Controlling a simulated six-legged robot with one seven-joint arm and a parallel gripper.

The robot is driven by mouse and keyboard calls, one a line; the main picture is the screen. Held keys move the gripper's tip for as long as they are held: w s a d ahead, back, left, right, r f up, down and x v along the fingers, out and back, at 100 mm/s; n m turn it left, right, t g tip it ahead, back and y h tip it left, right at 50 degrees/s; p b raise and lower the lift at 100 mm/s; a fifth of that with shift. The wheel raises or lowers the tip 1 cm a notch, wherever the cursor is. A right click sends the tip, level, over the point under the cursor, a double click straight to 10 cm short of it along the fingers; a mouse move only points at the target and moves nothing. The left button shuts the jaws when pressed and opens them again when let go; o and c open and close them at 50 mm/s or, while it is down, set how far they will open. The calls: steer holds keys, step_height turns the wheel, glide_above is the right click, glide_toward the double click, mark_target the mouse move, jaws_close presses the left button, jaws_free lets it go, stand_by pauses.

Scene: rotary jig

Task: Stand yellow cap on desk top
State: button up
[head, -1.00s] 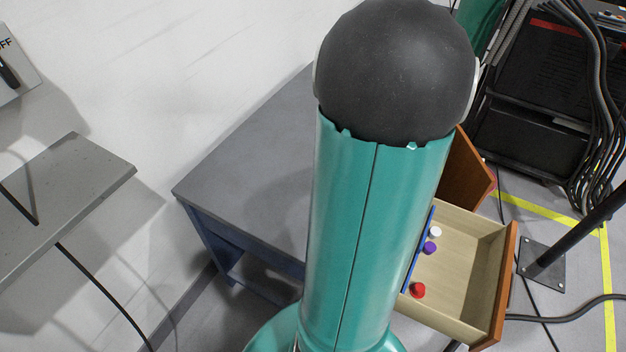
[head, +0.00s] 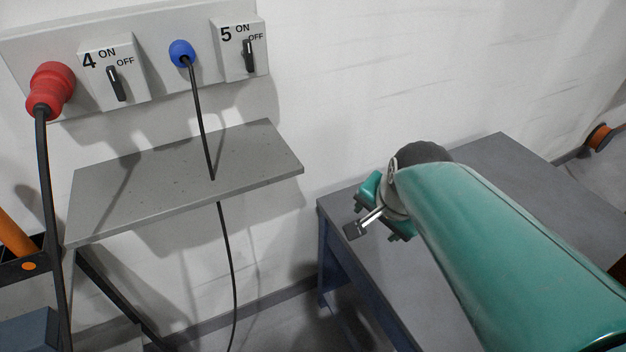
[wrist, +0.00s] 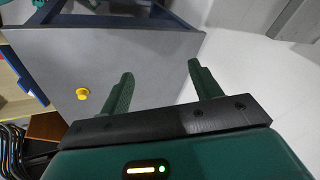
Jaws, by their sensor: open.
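The yellow cap (wrist: 83,94) rests on the grey desk top (wrist: 150,55) in the wrist view, left of my gripper's fingers. It is small there, and I cannot tell for sure whether it is upright or tilted. My gripper (wrist: 160,74) is open, with nothing between its two green fingers. In the head view the desk top (head: 515,170) lies below and behind my arm, with my gripper end over its left part. The cap does not show in the head view.
A grey wall shelf (head: 190,180) stands left of the desk, below a panel with switches, a red plug (head: 50,88) and a blue plug (head: 182,52). Black cables hang there. An open drawer (wrist: 15,85) shows at the wrist view's left edge.

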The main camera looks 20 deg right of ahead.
steer(key=s+a+r+n, duration=0.3)
steer(key=s+a+n, duration=0.1)
steer(key=a+n, duration=0.5)
steer(key=n, duration=0.2)
steer(key=shift+n+t+y, duration=0.3)
steer(key=shift+y, duration=0.1)
